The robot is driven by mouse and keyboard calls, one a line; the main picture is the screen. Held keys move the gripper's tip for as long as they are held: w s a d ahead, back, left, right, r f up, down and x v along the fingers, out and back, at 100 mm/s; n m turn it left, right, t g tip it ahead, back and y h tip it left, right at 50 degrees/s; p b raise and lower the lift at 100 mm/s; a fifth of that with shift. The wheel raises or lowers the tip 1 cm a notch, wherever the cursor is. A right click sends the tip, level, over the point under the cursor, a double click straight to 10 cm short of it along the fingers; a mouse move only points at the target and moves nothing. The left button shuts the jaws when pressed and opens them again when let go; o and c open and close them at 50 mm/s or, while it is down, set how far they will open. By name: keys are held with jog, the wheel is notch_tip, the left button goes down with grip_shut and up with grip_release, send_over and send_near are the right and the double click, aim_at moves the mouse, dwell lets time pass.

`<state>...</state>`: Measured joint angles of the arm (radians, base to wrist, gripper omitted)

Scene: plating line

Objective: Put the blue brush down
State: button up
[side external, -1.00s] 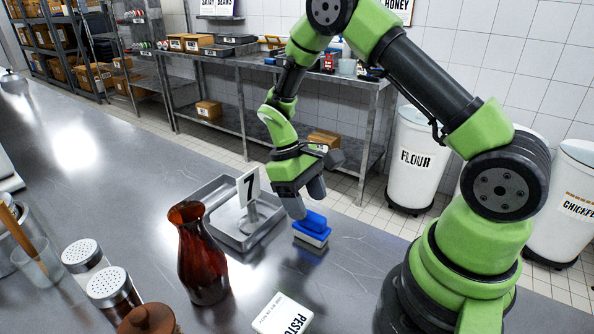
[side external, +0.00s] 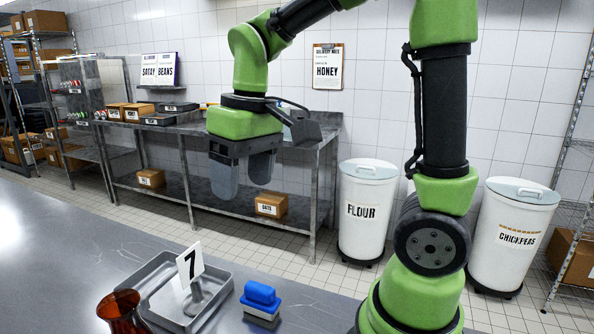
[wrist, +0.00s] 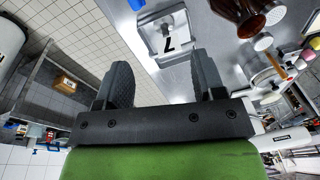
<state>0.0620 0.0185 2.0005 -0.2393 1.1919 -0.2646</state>
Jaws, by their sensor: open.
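The blue brush (side external: 261,295), blue on top with a pale lower part, rests upright on the steel counter (side external: 60,240), just right of the metal tray. In the wrist view a bit of blue (wrist: 137,4) at the top edge appears to be the brush, mostly cut off. My gripper (side external: 242,180) is raised high above the counter and well clear of the brush. Its two grey fingers are apart with nothing between them, as the wrist view (wrist: 163,72) also shows.
A metal tray (side external: 215,312) holds a number 7 sign (side external: 190,263). A dark red carafe (side external: 121,312) stands left of it. The wrist view shows shakers (wrist: 263,41) and other items beyond. Behind the counter stand a flour bin (side external: 365,210) and a steel table (side external: 325,130).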

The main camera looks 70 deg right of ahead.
jog(key=s+a+r+m+t+y, duration=0.1)
jog(key=s+a+r+m+t, duration=0.1)
jog(key=s+t, duration=0.3)
jog(key=s+a+r, duration=0.1)
jog(key=s, duration=0.3)
jog(key=shift+s+r+t, duration=0.2)
jog(key=shift+s+t, duration=0.2)
